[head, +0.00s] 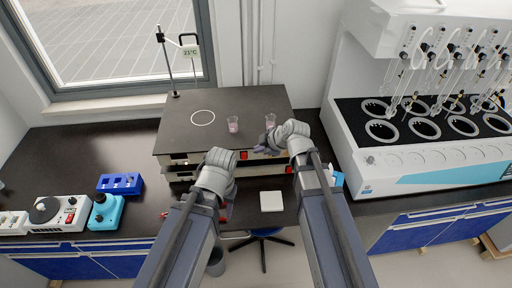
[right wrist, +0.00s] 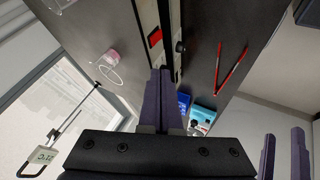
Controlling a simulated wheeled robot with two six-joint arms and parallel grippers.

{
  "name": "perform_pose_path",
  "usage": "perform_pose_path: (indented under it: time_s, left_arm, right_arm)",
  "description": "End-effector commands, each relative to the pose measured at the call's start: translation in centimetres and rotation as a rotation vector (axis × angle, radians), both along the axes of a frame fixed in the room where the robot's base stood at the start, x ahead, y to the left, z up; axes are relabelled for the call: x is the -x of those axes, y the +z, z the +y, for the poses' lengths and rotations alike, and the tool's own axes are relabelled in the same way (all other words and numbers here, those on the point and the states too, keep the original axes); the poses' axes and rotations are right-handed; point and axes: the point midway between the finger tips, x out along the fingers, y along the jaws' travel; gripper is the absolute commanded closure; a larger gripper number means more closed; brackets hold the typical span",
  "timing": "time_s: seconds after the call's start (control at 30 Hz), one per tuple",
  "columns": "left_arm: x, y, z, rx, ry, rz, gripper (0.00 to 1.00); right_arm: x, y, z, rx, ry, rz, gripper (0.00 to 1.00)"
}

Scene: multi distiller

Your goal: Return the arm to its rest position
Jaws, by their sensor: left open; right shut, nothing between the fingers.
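My right gripper (head: 268,141) is over the front edge of the dark-topped heating plate (head: 180,125). In the right wrist view its purple fingers (right wrist: 160,85) are pressed together with nothing between them. My left gripper (head: 230,192) is lower and to the left, in front of the plate's front panel; the forearm partly hides its fingers. Two purple fingers standing apart, my left gripper's (right wrist: 284,145), show at the right of the right wrist view, open and empty.
Two clear cups, one left (head: 233,124) and one right (head: 269,121), stand on the plate. A stand with a 21°C display (head: 190,51) rises behind. The distiller (head: 430,160) is at right. A blue rack (head: 120,184), cyan device (head: 106,211) and red tweezers (right wrist: 231,66) are on the bench.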

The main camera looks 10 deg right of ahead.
Motion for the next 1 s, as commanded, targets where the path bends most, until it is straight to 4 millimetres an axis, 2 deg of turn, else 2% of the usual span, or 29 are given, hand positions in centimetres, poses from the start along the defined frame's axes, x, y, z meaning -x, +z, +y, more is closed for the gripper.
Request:
perform_pose_path:
  time_s: [0.43,0.53,0.67,0.8,1.0]
  left_arm:
    - [0.0,-0.1,0.0,0.000,0.000,0.000,0.50]
    - [0.0,-0.5,0.0,0.000,0.000,0.000,0.50]
    - [0.0,-1.5,0.0,0.000,0.000,0.000,0.50]
    - [0.0,-2.8,0.0,0.000,-0.001,0.000,0.50]
    - [0.0,-4.4,0.0,0.000,-0.001,0.000,0.50]
  right_arm:
    - [0.1,-0.2,0.0,-0.001,-0.002,0.003,1.00]
    - [0.9,-0.9,0.5,-0.006,-0.025,0.045,1.00]
    - [4.2,-3.3,2.0,-0.014,-0.127,0.201,1.00]
    - [9.1,-6.4,3.1,0.013,-0.342,0.419,1.00]
    - [15.2,-9.1,2.8,0.104,-0.716,0.617,1.00]
